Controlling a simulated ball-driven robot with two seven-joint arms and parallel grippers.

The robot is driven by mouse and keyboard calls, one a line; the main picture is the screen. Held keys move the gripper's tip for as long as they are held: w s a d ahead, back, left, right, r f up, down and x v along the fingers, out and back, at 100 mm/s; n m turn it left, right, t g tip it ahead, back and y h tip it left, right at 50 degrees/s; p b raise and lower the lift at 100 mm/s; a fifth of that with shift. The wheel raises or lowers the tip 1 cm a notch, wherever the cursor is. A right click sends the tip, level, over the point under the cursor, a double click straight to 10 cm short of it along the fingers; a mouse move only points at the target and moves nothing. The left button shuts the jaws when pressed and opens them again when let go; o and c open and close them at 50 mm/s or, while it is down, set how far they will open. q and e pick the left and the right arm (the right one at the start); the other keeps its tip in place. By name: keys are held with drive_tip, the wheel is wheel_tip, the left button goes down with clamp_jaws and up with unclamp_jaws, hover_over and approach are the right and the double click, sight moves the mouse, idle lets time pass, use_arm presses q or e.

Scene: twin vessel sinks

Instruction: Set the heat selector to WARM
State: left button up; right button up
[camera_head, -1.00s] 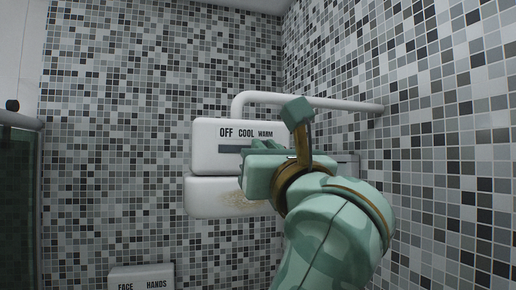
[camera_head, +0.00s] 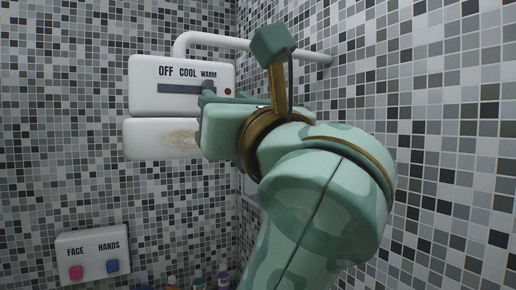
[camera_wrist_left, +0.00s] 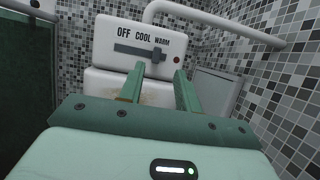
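The heat selector is a slide on a white wall heater box (camera_head: 146,100) marked OFF, COOL and WARM. Its dark slot (camera_head: 160,88) runs under the labels. In the left wrist view, the dark slider knob (camera_wrist_left: 157,55) appears toward the right end of the slot, beneath WARM. My left gripper (camera_head: 206,97) is in front of the right part of the box and partly covers the slot in the head view. In the left wrist view its two green fingers (camera_wrist_left: 159,72) are apart, with the knob seen between and just beyond their tips. Contact cannot be told. My right gripper is not in view.
A red light (camera_head: 228,91) sits right of the slot. A white pipe (camera_head: 250,43) runs from above the box to the right tiled wall. Below left is a FACE/HANDS box (camera_head: 92,250) with a pink and a blue button. Bottles stand at the bottom edge.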

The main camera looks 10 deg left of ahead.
use_arm(q)
drive_tip(key=b+v, duration=0.1)
drive_tip(key=v, duration=0.9)
drive_tip(key=shift+s+a, duration=0.2)
drive_tip(key=shift+a, duration=0.2)
drive_tip(key=shift+f, duration=0.1)
